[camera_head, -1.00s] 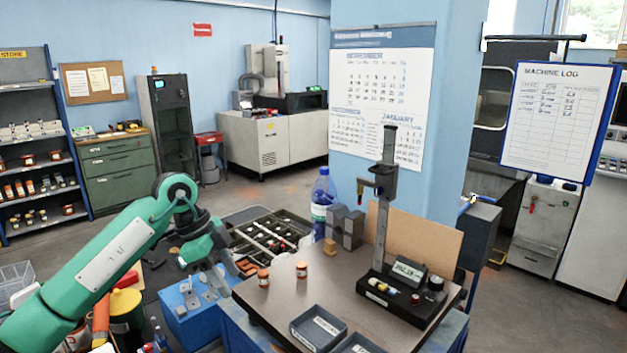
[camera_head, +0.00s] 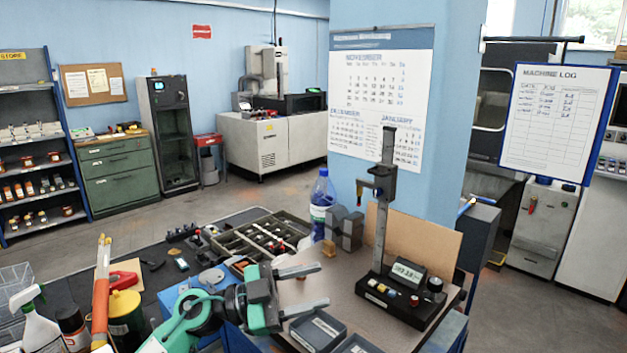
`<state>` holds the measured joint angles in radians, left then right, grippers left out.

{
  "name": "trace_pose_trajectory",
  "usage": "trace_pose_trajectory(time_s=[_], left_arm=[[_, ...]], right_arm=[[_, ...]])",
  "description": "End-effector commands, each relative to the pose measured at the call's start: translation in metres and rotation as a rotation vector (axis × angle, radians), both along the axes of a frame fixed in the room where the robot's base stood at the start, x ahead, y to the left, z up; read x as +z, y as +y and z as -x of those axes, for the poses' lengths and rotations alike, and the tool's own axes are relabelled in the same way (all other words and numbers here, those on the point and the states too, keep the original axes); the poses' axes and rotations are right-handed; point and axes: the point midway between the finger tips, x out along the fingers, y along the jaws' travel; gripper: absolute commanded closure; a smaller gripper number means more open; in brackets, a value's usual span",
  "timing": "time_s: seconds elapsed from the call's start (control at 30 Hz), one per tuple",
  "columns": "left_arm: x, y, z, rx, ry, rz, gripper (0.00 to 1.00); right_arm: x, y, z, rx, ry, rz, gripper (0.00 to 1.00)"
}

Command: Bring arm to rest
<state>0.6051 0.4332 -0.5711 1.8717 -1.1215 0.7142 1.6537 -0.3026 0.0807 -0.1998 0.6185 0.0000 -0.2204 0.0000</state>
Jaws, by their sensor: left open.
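My left arm (camera_head: 205,318), green with dark joints, comes in low at the bottom of the head view. My left gripper (camera_head: 322,286) points right over the brown bench top (camera_head: 345,272), with its two grey fingers spread wide apart. I see nothing between the fingers. The gripper and arm hide the left part of the bench top and part of the blue block (camera_head: 175,300). My right gripper is not in view.
Dark trays (camera_head: 318,331) lie just below the gripper. A height gauge (camera_head: 388,205) with a black base stands to the right. A water bottle (camera_head: 322,205) and grey blocks (camera_head: 350,232) stand behind. A spray bottle (camera_head: 35,325) and yellow-lidded tin (camera_head: 125,315) stand at left.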

Motion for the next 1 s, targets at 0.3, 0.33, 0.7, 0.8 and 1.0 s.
trace_pose_trajectory(time_s=[0.3,0.33,0.7,0.8,1.0], left_arm=[[-0.004,0.061,-0.013,0.508,0.101,0.431,0.51],[-0.010,0.070,-0.014,0.568,0.122,0.450,0.51],[-0.145,0.175,0.010,1.245,0.550,0.323,0.51],[-0.193,0.195,0.038,1.372,0.704,0.184,0.51],[-0.278,0.218,0.122,1.490,1.017,-0.184,0.51]], right_arm=[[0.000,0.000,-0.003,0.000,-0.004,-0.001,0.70],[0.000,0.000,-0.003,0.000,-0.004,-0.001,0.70],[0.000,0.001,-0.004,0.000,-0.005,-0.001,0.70],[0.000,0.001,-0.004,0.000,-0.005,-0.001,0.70],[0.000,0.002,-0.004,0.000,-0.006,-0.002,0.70]])
